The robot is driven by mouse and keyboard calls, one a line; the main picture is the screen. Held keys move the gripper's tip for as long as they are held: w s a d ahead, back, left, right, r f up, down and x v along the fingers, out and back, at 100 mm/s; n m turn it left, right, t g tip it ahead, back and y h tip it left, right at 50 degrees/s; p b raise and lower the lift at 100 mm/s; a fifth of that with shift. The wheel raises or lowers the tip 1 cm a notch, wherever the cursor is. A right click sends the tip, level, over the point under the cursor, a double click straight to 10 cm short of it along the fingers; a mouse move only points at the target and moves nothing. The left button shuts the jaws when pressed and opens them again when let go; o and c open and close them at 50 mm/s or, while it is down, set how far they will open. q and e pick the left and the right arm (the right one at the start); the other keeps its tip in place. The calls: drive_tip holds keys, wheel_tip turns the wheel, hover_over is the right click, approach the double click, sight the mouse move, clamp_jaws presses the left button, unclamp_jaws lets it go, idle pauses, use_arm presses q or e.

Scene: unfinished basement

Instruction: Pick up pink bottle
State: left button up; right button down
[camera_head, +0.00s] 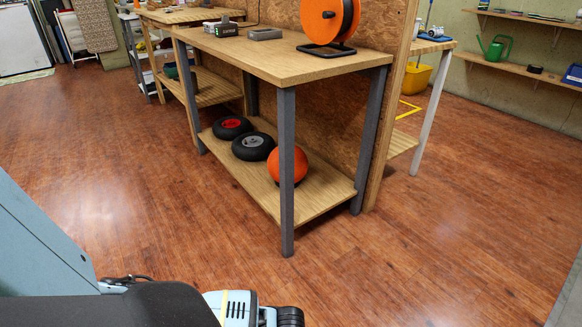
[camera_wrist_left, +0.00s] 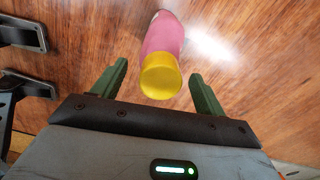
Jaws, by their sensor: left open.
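The pink bottle (camera_wrist_left: 163,38) with a yellow end (camera_wrist_left: 160,77) shows in the left wrist view, at the top middle, above a reddish wood surface. Its yellow end faces the camera, and its far end is near the top edge. My left gripper (camera_wrist_left: 159,72) is open. Its two green fingers stand apart, one on each side of the yellow end, with a visible gap on both sides. I cannot tell how deep the bottle sits between them. The head view shows neither the bottle nor the left fingers. My right gripper is not in clear view.
A wooden workbench (camera_head: 270,57) with grey legs stands ahead, with an orange reel (camera_head: 318,18) on top.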

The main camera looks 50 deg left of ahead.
use_arm(q)
wheel_tip(320, 180, down, 3)
drive_tip(key=shift+r+b, duration=0.1)
drive_tip(key=shift+b, duration=0.5)
drive_tip(key=shift+f, duration=0.25)
drive_tip(key=shift+w+r, duration=0.1)
drive_tip(key=c, duration=1.6)
